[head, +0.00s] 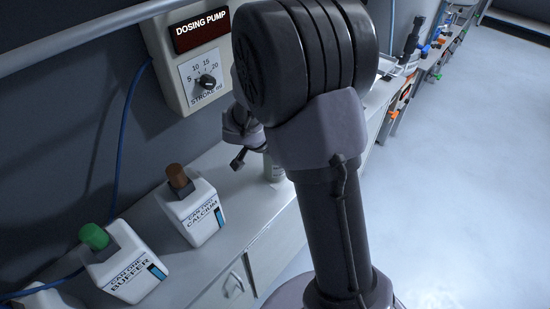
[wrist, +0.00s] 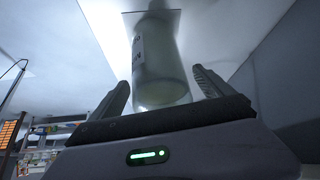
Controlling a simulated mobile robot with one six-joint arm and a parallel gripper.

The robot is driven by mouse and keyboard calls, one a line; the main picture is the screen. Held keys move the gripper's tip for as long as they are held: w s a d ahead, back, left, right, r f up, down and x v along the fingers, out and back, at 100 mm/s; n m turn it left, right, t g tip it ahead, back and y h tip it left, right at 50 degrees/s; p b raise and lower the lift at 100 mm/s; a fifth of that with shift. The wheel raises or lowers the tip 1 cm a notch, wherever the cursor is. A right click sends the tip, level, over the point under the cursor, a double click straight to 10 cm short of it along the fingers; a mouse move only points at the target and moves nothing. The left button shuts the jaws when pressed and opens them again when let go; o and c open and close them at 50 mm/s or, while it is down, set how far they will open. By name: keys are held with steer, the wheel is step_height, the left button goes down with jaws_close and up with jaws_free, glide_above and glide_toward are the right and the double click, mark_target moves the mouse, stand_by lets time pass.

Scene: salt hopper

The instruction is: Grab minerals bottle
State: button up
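A pale, translucent bottle (wrist: 160,70) with a white label stands in the upper middle of the wrist view. The label text is cut off and too small to read, so I cannot confirm that it says minerals. In the head view only a pale sliver of a bottle (head: 273,170) shows on the counter, the rest hidden behind my arm. My gripper (wrist: 160,90) is open, with one finger on each side of the bottle's lower end as pictured. Gaps show between the fingers and the bottle. I cannot tell how deep it sits between them.
A white calcium can (head: 198,215) with a brown cap and a white buffer can (head: 128,270) with a green cap stand on the grey counter (head: 235,185). A dosing pump box (head: 195,65) is on the wall above. Open floor (head: 470,150) lies to the right.

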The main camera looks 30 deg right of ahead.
steer(key=c, duration=1.8)
jaws_close()
steer(key=shift+r, duration=0.1)
